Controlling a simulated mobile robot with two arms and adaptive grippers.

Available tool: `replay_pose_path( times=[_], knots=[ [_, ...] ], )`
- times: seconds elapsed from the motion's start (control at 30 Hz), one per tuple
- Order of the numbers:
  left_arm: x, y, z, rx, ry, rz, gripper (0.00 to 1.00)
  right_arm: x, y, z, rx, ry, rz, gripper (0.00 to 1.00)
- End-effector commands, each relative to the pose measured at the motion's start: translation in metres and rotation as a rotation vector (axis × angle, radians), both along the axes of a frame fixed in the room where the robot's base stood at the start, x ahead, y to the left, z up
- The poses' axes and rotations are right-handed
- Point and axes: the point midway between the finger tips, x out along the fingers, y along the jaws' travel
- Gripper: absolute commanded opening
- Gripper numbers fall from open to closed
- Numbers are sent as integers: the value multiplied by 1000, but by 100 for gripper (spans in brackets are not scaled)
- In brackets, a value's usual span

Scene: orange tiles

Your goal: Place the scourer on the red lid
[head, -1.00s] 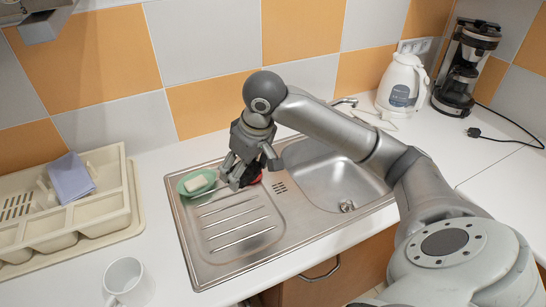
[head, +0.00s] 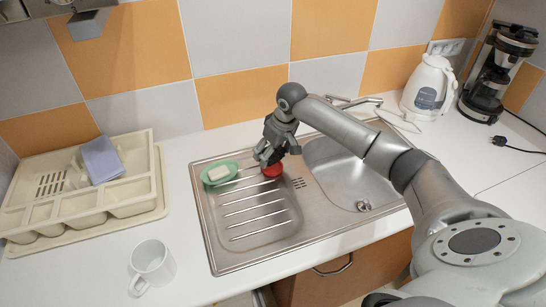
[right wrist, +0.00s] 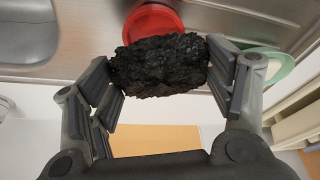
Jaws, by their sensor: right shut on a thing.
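The black, rough scourer (right wrist: 160,66) is between the two fingers of my right gripper (right wrist: 165,75) in the right wrist view. In the head view my right gripper (head: 270,157) is over the upper left part of the sink unit, and the scourer is mostly hidden by the fingers. The red lid (head: 272,170) lies on the drainboard just under the gripper. In the right wrist view the lid (right wrist: 153,17) shows beyond the scourer, partly covered by it. I cannot tell whether scourer and lid touch. My left gripper is not in view.
A green dish (head: 207,180) with white soap (head: 218,172) is just left of the lid. The steel drainboard (head: 262,222) is otherwise clear.

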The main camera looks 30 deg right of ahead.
Motion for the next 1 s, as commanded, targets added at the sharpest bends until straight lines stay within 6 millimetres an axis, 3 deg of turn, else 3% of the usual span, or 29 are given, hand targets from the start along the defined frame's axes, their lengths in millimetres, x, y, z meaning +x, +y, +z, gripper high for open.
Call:
replay_pose_path(
  times=[0.33,0.73,0.77,0.9,1.0],
  knots=[
    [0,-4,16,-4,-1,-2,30,4,-4,-34,0,1,0,65],
    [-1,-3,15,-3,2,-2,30,4,-4,-41,-1,1,-1,65],
    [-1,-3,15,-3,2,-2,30,4,-4,-40,-1,0,-1,79],
    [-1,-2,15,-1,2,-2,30,4,-4,-40,-1,0,-1,97],
    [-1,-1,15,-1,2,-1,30,4,-4,-40,-1,0,-1,97]
  ],
)
